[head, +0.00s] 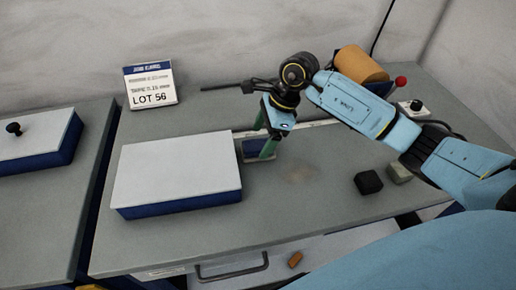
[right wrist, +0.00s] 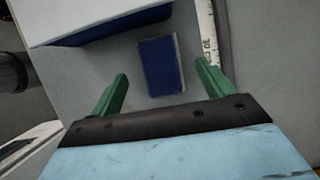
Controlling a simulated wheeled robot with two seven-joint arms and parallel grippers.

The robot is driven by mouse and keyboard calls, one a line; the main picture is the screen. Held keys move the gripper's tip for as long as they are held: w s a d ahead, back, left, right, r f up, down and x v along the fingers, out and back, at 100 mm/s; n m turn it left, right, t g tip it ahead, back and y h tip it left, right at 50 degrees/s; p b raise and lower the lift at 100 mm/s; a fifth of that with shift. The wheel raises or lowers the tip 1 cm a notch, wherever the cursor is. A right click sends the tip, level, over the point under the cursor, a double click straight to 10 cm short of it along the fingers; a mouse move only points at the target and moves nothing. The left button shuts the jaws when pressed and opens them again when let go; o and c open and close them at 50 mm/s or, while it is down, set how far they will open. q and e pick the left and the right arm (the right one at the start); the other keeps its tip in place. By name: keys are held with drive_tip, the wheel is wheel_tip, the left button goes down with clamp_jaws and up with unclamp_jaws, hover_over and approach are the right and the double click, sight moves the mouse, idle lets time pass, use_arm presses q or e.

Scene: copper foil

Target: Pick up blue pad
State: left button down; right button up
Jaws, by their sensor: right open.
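The blue pad (right wrist: 160,66) is a small dark blue block with a pale edge. It lies flat on the grey table between the white-topped blue box and a measuring strip. In the head view the pad (head: 256,146) is partly hidden behind my right gripper's fingers. My right gripper (head: 264,138) points down over the pad. In the right wrist view its two green fingers (right wrist: 167,85) are open and apart, with the pad between and just beyond the tips. Nothing is held. My left gripper is in neither view.
The white-topped blue box (head: 178,170) stands close left of the pad. A LOT 56 sign (head: 150,86) stands at the back. A copper roll (head: 361,66) is at the back right. A black block (head: 368,182) and a greyish block (head: 399,173) lie at right. The front middle is clear.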

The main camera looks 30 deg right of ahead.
sight(258, 145)
drive_tip(key=x, duration=0.2)
drive_tip(key=shift+a+f, duration=0.15)
drive_tip(key=shift+f, duration=0.25)
drive_tip(key=shift+w+a+f, duration=0.1)
drive_tip(key=shift+f, duration=0.3)
drive_tip(key=shift+c, duration=1.3)
drive_tip(key=c, duration=0.8)
drive_tip(key=shift+r, duration=0.35)
drive_tip(key=shift+c, duration=0.2)
wheel_tip(258, 145, up, 9)
drive_tip(key=shift+f, duration=0.2)
drive_tip(key=shift+r, duration=0.35)
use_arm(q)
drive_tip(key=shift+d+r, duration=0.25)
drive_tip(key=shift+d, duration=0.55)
use_arm(e)
drive_tip(key=shift+r, duration=0.1)
